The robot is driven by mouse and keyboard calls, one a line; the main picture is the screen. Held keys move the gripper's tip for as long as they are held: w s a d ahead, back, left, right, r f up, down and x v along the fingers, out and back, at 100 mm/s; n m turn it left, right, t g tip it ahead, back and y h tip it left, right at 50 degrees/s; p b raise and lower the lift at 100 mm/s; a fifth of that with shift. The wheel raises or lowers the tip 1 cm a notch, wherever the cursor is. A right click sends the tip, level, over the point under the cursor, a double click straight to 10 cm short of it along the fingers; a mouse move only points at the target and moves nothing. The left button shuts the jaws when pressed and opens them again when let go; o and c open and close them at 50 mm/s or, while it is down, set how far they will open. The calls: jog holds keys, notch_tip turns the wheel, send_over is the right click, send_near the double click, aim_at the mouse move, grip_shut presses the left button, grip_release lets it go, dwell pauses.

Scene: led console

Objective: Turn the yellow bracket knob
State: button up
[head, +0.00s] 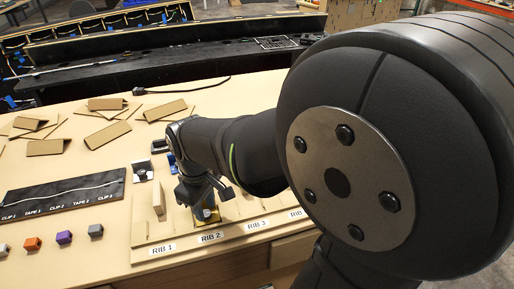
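My gripper (207,200) points down over the RIB 2 slot of the wooden rib board (140,256) in the head view. A small yellow bracket (213,222) shows partly beneath it, just behind the RIB 2 label. A small grey-blue piece, perhaps the knob, shows at the fingers. My gripper and arm hide most of the bracket. I cannot tell whether the fingers are open, shut, or touching it.
An upright wooden block (158,198) stands left of my gripper. A black strip (62,199) with clip and tape labels lies left, with small coloured blocks in front. Folded cardboard pieces (107,134) and a black cable (185,89) lie farther back. My arm covers the right side.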

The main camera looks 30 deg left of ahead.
jog(key=shift+f, duration=0.75)
grip_shut()
